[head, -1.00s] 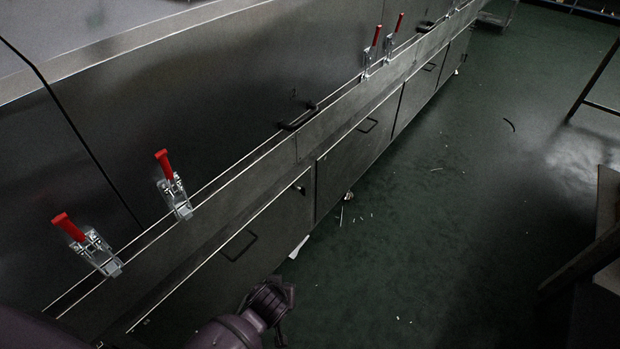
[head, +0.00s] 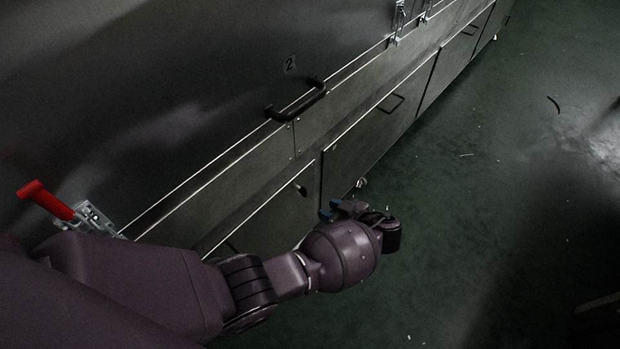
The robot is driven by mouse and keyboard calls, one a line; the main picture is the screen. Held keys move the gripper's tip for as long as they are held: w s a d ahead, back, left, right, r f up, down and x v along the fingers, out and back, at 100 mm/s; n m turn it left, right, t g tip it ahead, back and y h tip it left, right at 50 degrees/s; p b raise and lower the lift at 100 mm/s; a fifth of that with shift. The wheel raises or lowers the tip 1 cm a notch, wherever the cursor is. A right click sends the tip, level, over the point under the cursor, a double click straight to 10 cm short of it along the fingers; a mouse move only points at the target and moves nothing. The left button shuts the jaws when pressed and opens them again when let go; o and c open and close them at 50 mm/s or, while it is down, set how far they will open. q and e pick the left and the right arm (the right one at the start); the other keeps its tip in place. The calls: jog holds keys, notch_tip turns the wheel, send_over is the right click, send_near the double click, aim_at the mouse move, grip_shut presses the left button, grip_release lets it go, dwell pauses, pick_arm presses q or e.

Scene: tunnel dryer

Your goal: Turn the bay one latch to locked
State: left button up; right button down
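A toggle latch with a red handle (head: 45,198) is at the left edge of the head view. Its metal body (head: 92,214) sits by the panel's lower edge, partly behind my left arm. The handle slants up and to the left. No number shows beside it, so I cannot tell its bay. My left gripper (head: 345,208) is to the right of this latch and well apart from it, in front of the lower cabinet doors. Its blue-tipped fingers are small and partly hidden by the wrist, so their opening is unclear. My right gripper is not in view.
More latches (head: 398,22) are at the top. Lower cabinet doors (head: 365,130) have small handles. The green floor (head: 480,220) at right is mostly open, with small debris.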

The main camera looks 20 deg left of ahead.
aim_at(306, 193)
pick_arm(q)
jog(key=shift+n+y, duration=0.4)
jog(key=x, duration=0.3)
jog(key=w+x, duration=0.1)
jog(key=x, duration=0.2)
jog(key=b+x, duration=0.1)
jog(key=x, duration=0.2)
jog(key=shift+w+d+r, duration=0.1)
jog(key=shift+w+r, duration=0.2)
jog(key=shift+w, duration=0.05)
jog(key=shift+x, duration=0.8)
jog(key=shift+w+r, duration=0.1)
grip_shut()
